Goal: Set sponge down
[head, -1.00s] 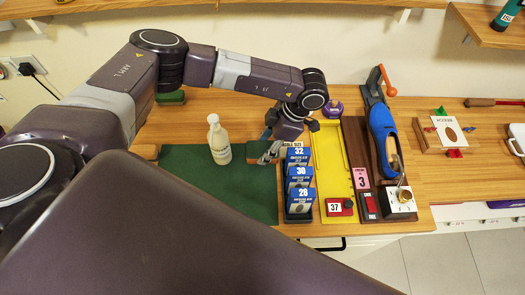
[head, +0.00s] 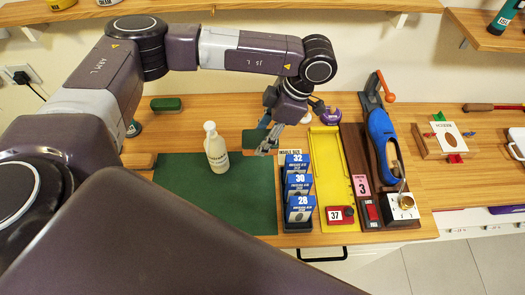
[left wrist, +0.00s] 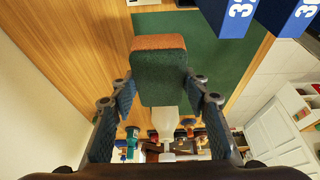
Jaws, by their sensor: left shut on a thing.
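The sponge is a dark green block with an orange-brown end; it shows in the head view (head: 253,139) and large in the left wrist view (left wrist: 160,78). My left gripper (head: 268,140) is shut on it, with the fingers (left wrist: 158,95) on either side of the block. In the head view it is at the back right part of the green mat (head: 190,205), left of the insole boxes, and seems to be held above the surface; the exact gap cannot be told. The gripper partly hides it. My right gripper is not in view.
A pale bottle (head: 217,148) stands on the mat left of the sponge. Insole boxes (head: 299,190), a yellow tray (head: 327,170) and a blue shoe (head: 385,143) on a stand are to the right. The mat's front is clear.

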